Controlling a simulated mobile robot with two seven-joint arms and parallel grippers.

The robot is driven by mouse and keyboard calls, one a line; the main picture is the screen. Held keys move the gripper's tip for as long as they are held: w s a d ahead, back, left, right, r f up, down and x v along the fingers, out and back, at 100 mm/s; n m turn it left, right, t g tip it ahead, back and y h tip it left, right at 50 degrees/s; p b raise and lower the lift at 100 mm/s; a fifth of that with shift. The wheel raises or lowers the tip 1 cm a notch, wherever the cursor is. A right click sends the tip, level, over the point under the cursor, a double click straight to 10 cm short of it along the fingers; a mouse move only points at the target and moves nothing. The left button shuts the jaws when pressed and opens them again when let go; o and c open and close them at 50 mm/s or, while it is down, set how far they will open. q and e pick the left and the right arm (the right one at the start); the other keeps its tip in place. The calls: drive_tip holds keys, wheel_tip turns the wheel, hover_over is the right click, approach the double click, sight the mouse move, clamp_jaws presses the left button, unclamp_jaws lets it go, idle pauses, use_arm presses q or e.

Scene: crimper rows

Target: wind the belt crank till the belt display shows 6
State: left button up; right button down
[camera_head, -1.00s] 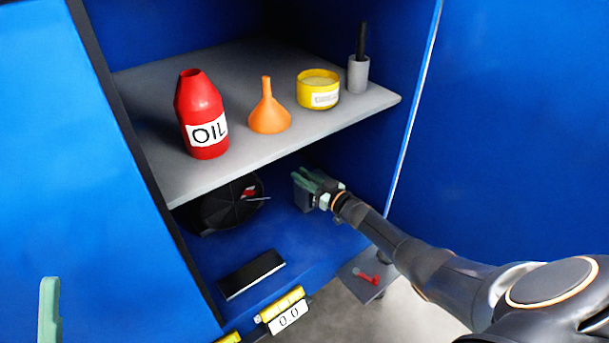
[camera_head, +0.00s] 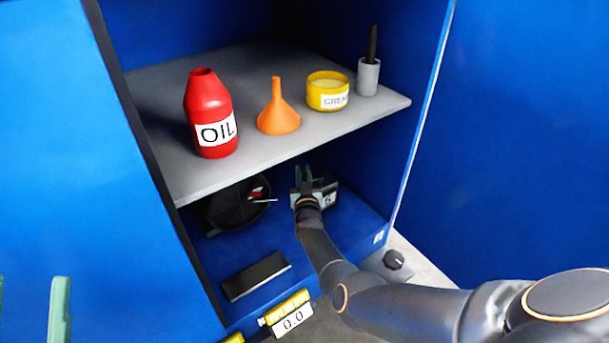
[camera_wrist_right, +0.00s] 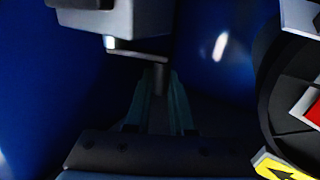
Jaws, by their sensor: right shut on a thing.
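A character on the box's face is too small and partly covered to read surely. In the right wrist view the box (camera_wrist_right: 95,15) carries a crank arm (camera_wrist_right: 137,50) with a downward grip peg (camera_wrist_right: 158,82). The fingers (camera_wrist_right: 160,105) are shut on this peg. A display (camera_head: 293,321) at the cabinet's front edge reads 0.0; I cannot tell whether it is the belt display. My left gripper (camera_head: 30,312) shows at the left edge, fingers apart and empty.
The grey shelf (camera_head: 160,160) above my right gripper bears an oil bottle (camera_head: 210,115), orange funnel (camera_head: 278,112), grease tin (camera_head: 328,95) and grey cup (camera_head: 368,77). A dark round wheel (camera_head: 235,205) stands left of the gripper. A black block (camera_head: 256,276) lies in front.

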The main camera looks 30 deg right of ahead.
drive_tip(key=shift+w+r+m+h, duration=0.1)
drive_tip(key=shift+w+m+h, duration=0.1)
drive_tip(key=shift+m+h, duration=0.15)
idle(0.3)
drive_tip(key=c, duration=0.8)
unclamp_jaws()
drive_tip(key=shift+o, duration=0.2)
drive_tip(key=shift+s, duration=0.1)
